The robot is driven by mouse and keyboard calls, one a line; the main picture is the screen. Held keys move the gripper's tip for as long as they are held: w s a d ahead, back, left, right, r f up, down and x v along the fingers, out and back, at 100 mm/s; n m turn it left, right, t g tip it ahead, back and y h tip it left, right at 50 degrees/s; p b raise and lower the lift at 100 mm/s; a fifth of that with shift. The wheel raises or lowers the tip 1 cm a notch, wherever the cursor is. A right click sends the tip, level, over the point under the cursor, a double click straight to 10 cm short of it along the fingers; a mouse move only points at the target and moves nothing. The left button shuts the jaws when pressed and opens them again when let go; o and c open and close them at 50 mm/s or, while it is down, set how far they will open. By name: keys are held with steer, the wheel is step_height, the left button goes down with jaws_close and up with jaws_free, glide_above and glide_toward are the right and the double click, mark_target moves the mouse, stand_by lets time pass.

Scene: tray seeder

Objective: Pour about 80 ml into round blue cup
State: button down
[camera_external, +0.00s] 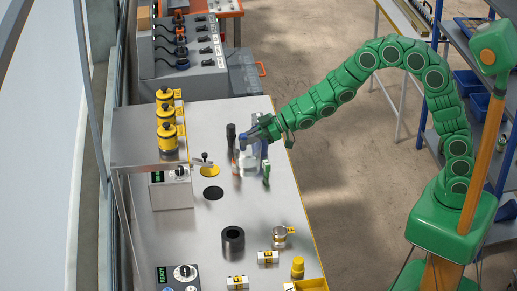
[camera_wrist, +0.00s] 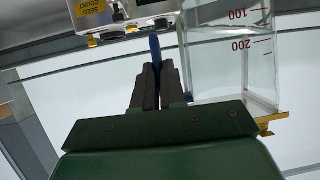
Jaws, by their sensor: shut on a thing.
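My gripper (camera_external: 262,138) is over the right side of the steel table. In the wrist view my gripper (camera_wrist: 157,72) has its dark fingers closed on a narrow blue piece (camera_wrist: 155,46), which looks like a handle. Right beside it is a clear measuring vessel (camera_wrist: 230,70) with red marks 100 and 200. I cannot tell for sure that the blue piece joins the vessel. No liquid can be made out in it. Blue and clear parts under my gripper overlap in the external view. I cannot pick out a round blue cup there.
The steel table (camera_external: 215,222) holds a dark upright cylinder (camera_external: 231,133), a yellow disc (camera_external: 209,171), a black round opening (camera_external: 213,193) and a black ring-shaped holder (camera_external: 233,241). Yellow-topped posts (camera_external: 167,137) and a control box (camera_external: 172,189) stand left. Small labelled blocks and jars are at the front.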

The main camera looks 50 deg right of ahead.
steer(key=w+d+r, duration=0.2)
steer(key=w+d, duration=0.8)
steer(key=w+d+r, duration=0.2)
steer(key=w+d, duration=0.8)
steer(key=w, duration=0.1)
steer(key=w+d+f, duration=0.2)
steer(key=d, duration=0.6)
steer(key=w+d+f, duration=0.2)
steer(key=d, duration=0.5)
step_height(320, 180, down, 9)
steer(key=shift+d+f, duration=0.15)
steer(key=shift+f, duration=0.05)
steer(key=s+a+r+n+t+h+p, duration=0.1)
steer(key=s+a+r+n+t+h, duration=0.1)
steer(key=s+a+r+n+t, duration=0.2)
steer(key=shift+s+a+r+n, duration=0.9)
steer(key=shift+s+r+n, duration=0.45)
steer(key=shift+n, duration=0.25)
steer(key=shift+s, duration=0.1)
